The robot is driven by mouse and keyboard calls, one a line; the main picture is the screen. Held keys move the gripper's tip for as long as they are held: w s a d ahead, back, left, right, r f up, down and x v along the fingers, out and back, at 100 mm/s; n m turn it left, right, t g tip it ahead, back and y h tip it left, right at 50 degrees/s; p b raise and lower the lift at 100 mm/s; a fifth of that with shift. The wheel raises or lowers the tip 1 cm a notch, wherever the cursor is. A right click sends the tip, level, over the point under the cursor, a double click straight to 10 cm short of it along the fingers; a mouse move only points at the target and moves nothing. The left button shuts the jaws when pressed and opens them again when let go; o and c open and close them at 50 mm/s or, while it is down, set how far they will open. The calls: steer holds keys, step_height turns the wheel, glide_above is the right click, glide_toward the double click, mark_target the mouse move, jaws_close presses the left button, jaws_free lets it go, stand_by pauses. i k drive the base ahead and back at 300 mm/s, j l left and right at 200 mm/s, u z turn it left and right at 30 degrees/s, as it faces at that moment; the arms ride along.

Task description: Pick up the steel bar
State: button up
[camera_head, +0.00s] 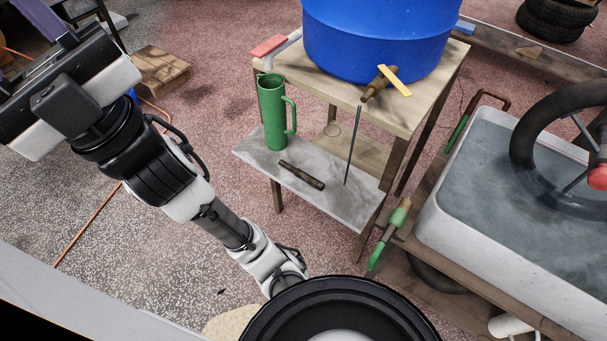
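A thin, dark grey rod (353,146) looks most like the steel bar. It stands steeply tilted at the front of the wooden cart, its lower end at the grey lower shelf (255,148) and its upper end near the top board's edge. A shorter, thick, brown bar-like piece (302,175) lies flat on that shelf; I cannot tell its material. My gripper (62,92) is at the upper left, far from both and above the floor. Its fingers are not clearly visible, so I cannot tell if it is open.
A green mug-like jug (273,112) stands on the shelf left of the rod. A blue drum (380,35), a red-handled tool (268,45) and a yellow-tipped piece (395,81) are on the top board (420,108). A grey tub (470,215) and steering wheel stand right.

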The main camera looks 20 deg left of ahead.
mark_target(315, 183)
steer(key=u, duration=1.4)
steer(key=l+u, duration=0.15)
steer(key=l, duration=0.3)
steer(key=k+l+u, duration=0.2)
steer(key=l, duration=0.65)
